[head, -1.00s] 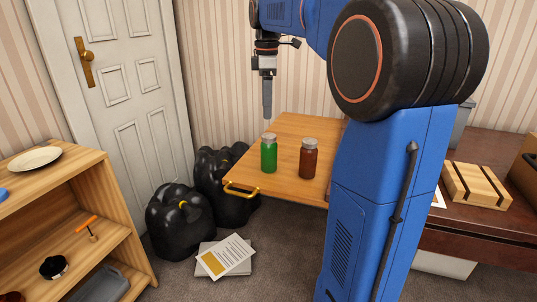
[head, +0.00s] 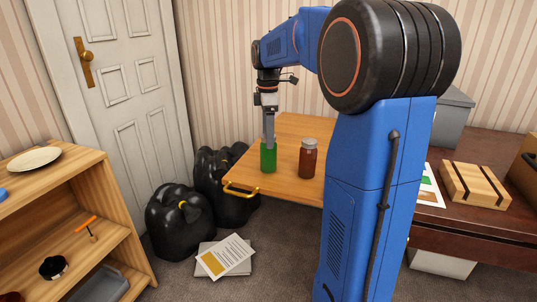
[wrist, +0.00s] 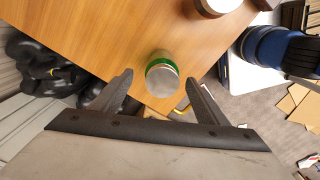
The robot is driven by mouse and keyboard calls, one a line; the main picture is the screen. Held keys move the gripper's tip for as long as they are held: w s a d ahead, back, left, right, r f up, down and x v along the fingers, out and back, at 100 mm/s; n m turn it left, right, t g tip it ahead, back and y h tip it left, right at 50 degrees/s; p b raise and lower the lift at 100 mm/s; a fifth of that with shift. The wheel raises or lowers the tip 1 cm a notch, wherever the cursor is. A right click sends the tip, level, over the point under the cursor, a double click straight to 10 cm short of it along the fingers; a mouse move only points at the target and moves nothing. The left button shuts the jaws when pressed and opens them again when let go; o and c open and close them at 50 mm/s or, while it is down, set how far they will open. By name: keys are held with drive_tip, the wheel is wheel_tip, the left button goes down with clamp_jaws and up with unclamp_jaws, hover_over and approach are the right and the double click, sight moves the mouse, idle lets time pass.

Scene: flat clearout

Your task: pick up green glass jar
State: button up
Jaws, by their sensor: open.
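The green glass jar (head: 268,160) stands upright near the front corner of the wooden table (head: 292,128). My gripper (head: 269,145) points straight down at the jar and hides its lid in the head view. In the wrist view the jar's round grey lid (wrist: 162,80) shows with a green rim of glass, just beyond and between the two fingertips of my gripper (wrist: 157,83). The fingers are spread apart, one on each side. Whether they reach below the lid's height I cannot tell.
A reddish-brown jar (head: 307,159) with a grey lid stands close by on the right. A yellow handle (head: 241,188) sticks out at the table's front edge. Black bags (head: 180,220) lie on the floor to the left. The table behind the jars is clear.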

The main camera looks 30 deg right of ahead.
sight(268, 153)
drive_tip(key=shift+s+a+f, duration=0.1)
drive_tip(key=shift+s+f, duration=0.05)
drive_tip(key=shift+f, duration=2.7)
drive_tip(key=c, duration=1.3)
